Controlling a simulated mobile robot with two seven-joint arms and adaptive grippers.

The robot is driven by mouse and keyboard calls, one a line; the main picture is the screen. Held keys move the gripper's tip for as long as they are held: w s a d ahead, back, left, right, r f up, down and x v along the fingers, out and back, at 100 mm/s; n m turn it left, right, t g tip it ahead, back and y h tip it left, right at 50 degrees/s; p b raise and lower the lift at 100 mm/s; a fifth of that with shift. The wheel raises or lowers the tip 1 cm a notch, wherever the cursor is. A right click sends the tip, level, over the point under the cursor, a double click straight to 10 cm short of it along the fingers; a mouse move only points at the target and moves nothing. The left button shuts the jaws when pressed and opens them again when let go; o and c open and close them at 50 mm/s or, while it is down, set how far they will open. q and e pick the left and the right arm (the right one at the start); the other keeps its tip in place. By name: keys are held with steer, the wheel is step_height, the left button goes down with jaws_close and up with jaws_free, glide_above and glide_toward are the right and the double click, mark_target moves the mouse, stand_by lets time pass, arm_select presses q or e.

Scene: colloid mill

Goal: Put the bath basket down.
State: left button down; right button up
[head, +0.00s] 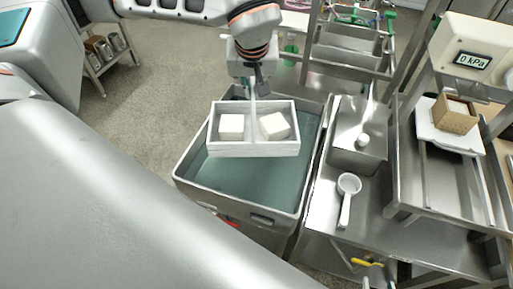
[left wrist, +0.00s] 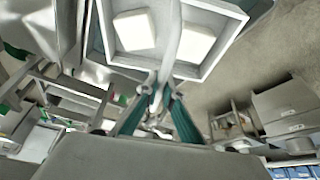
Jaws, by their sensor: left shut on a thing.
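The bath basket (head: 255,151) is a white, two-compartment tray with a tall central handle and one pale block in each compartment. My left gripper (head: 252,84) is above it, shut on the handle. The left wrist view shows the gripper's fingertips (left wrist: 160,90) meeting at the handle, with part of the basket (left wrist: 203,72) beyond them. In the head view the basket appears level over the rear part of a grey rectangular bath (head: 234,206) of blue-green liquid. Its underside is hidden, so I cannot tell whether it touches anything. My right gripper is not in view.
Right of the bath, a steel bench (head: 385,225) carries a steel box (head: 345,152) and a white ladle-like strainer (head: 348,184). Further right are a tan box (head: 455,114) on a white plate and a gauge reading 0 kPa (head: 472,60). Open floor (head: 140,110) lies left of the bath.

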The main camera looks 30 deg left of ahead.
arm_select(q)
step_height(320, 180, down, 14)
steer(key=shift+s+a+f+b, duration=0.1)
steer(key=shift+a+f+b, duration=0.1)
steer(key=shift+b, duration=0.65)
steer(key=shift+f, duration=0.5)
step_height(320, 180, down, 4)
steer(key=shift+f+b, duration=0.2)
steer(key=shift+b, duration=0.2)
steer(key=shift+f, duration=0.1)
steer(key=c, duration=2.2)
jaws_free()
